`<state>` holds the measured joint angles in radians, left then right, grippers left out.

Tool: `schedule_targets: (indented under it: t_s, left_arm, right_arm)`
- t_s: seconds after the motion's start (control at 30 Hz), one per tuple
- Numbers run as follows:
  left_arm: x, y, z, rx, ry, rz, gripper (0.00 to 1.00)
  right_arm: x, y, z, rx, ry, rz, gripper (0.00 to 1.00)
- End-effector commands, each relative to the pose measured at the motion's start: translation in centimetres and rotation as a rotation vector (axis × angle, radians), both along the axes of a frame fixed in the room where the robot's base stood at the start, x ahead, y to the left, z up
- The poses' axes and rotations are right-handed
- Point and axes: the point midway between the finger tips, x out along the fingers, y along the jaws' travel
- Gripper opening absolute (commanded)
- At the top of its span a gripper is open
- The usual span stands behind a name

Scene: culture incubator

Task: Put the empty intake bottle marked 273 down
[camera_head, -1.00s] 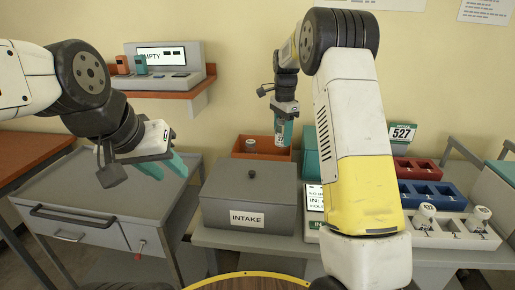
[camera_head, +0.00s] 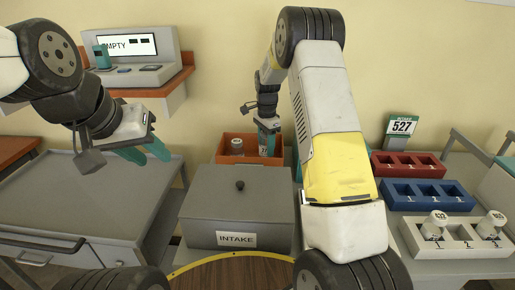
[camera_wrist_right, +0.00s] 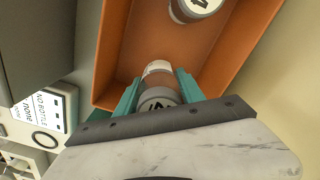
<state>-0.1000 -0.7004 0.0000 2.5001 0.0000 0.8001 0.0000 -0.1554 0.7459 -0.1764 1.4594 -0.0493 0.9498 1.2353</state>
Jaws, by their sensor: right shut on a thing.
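My right gripper (camera_wrist_right: 156,92) is shut on a clear bottle (camera_wrist_right: 158,72) with a grey cap and a pale base. The number on it is not readable. In the head view, this gripper (camera_head: 267,140) points down into the orange bin (camera_head: 223,150), with the bottle low inside the bin's right part. Whether its base touches the bin floor cannot be told. Another capped bottle (camera_head: 237,146) stands in the bin to the left; it also shows in the wrist view (camera_wrist_right: 196,8). My left gripper (camera_head: 145,153) is open and empty above the grey cart.
The grey lidded INTAKE box (camera_head: 236,205) stands in front of the bin. Red (camera_head: 408,171) and blue (camera_head: 430,203) racks and a white rack (camera_head: 455,238) with two bottles are at right. A sign reads 527 (camera_head: 402,126). An EMPTY screen (camera_head: 127,46) sits on the left shelf.

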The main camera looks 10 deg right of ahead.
Motion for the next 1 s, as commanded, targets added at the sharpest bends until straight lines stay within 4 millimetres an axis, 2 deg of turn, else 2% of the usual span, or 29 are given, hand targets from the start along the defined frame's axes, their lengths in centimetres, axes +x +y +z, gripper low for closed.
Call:
schedule_targets:
  t_s: [0.37,0.73,0.77,0.83,1.0]
  left_arm:
    - [0.0,0.0,0.0,0.0,0.0,0.0,0.36]
    - [0.0,0.0,0.0,0.0,0.0,0.0,0.36]
    - [0.0,0.0,0.0,0.0,0.0,0.0,0.36]
    - [0.0,0.0,0.0,0.0,0.0,0.0,0.36]
    - [0.0,0.0,0.0,0.0,0.0,0.0,0.36]
  right_arm:
    - [0.0,0.0,-4.1,0.0,0.0,0.002,0.01]
    - [0.0,0.1,-4.5,0.0,0.0,0.001,0.01]
    - [0.0,0.1,-4.5,0.0,-0.001,0.001,0.51]
    - [0.0,0.1,-4.5,0.0,-0.001,0.001,0.65]
    - [0.0,0.0,-4.4,0.0,-0.001,0.001,0.67]
